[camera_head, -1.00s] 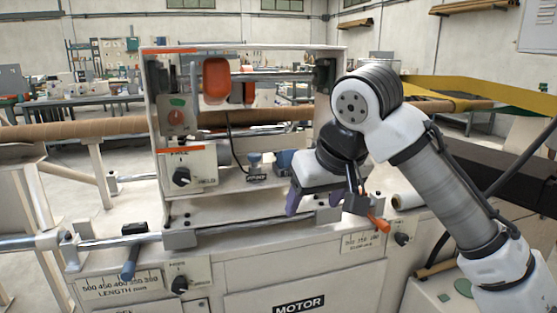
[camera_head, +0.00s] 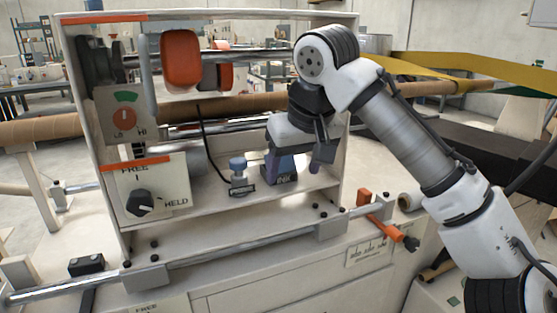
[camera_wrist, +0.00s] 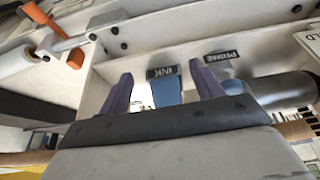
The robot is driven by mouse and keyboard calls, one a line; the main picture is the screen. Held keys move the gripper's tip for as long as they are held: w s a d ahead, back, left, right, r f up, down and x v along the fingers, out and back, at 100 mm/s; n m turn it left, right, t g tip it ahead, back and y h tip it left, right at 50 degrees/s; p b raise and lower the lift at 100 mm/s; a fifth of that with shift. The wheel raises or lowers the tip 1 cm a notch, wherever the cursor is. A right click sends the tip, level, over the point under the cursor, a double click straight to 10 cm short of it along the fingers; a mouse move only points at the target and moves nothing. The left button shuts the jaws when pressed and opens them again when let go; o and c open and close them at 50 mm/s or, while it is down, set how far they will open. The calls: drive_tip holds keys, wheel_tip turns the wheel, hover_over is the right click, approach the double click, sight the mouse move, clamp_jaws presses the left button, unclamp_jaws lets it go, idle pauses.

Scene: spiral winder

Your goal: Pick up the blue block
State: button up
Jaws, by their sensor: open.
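A blue block labelled INK (camera_head: 284,179) stands on the shelf inside the machine's open frame, mostly hidden behind my gripper in the head view. In the wrist view the blue block (camera_wrist: 167,91) shows between my two purple fingers, with its dark INK label toward the tips. My gripper (camera_head: 296,166) is open, one finger on each side of the block in both views. I see a gap beside each finger in the wrist view (camera_wrist: 160,72). I cannot tell how deep the block sits between them.
A blue-capped PRIME part (camera_head: 239,177) stands just left of the block. A metal rail (camera_head: 240,254) runs along the front. An orange-handled tool (camera_head: 388,228) lies front right.

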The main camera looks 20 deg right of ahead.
drive_tip(key=shift+w, duration=1.2)
drive_tip(key=w, duration=0.5)
drive_tip(key=shift+a+f+p, duration=0.15)
drive_tip(key=shift+f+p, duration=0.15)
drive_tip(key=shift+f, duration=0.1)
drive_tip(key=shift+w+f, duration=0.1)
drive_tip(key=shift+f, duration=0.05)
drive_tip(key=c, duration=1.2)
